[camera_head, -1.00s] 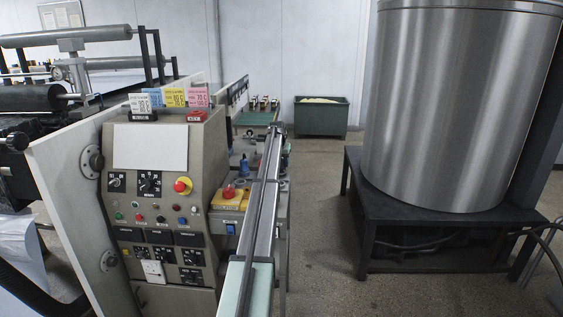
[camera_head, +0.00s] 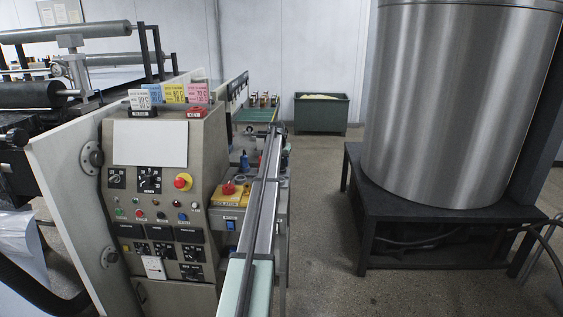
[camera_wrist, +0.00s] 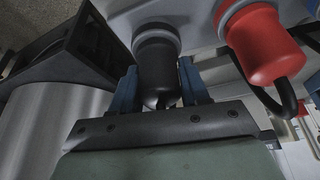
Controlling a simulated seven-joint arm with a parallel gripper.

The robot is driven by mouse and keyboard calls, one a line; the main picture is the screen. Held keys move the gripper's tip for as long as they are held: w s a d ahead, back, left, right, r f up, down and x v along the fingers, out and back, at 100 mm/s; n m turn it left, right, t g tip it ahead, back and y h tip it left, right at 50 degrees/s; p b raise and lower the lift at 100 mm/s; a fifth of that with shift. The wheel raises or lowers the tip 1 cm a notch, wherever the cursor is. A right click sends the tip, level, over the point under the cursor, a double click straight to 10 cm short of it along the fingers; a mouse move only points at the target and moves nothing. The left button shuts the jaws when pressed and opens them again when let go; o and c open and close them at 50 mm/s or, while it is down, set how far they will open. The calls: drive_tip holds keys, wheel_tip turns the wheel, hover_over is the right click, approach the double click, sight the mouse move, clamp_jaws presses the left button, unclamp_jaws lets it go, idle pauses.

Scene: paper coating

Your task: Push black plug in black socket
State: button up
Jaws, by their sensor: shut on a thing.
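The black plug (camera_wrist: 158,58) is in the upper middle of the wrist view, its rounded back end toward me. My gripper (camera_wrist: 157,72) has blue fingers on both sides of the plug and is shut on it. The plug's far end meets a grey round collar (camera_wrist: 155,32) on a pale surface. The plug hides the socket opening, so I cannot tell how deep it sits. I cannot make out the gripper, plug or socket in the head view.
A red plug (camera_wrist: 262,48) in a grey collar sits close to the right, with a black cable (camera_wrist: 288,98). The head view shows a control panel (camera_head: 150,143), a large steel drum (camera_head: 455,105) on a dark stand, and open floor (camera_head: 320,220) between them.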

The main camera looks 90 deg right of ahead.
drive_tip(key=o, duration=1.2)
drive_tip(key=v, duration=1.3)
drive_tip(key=shift+r, duration=0.4)
drive_tip(key=shift+r, duration=0.1)
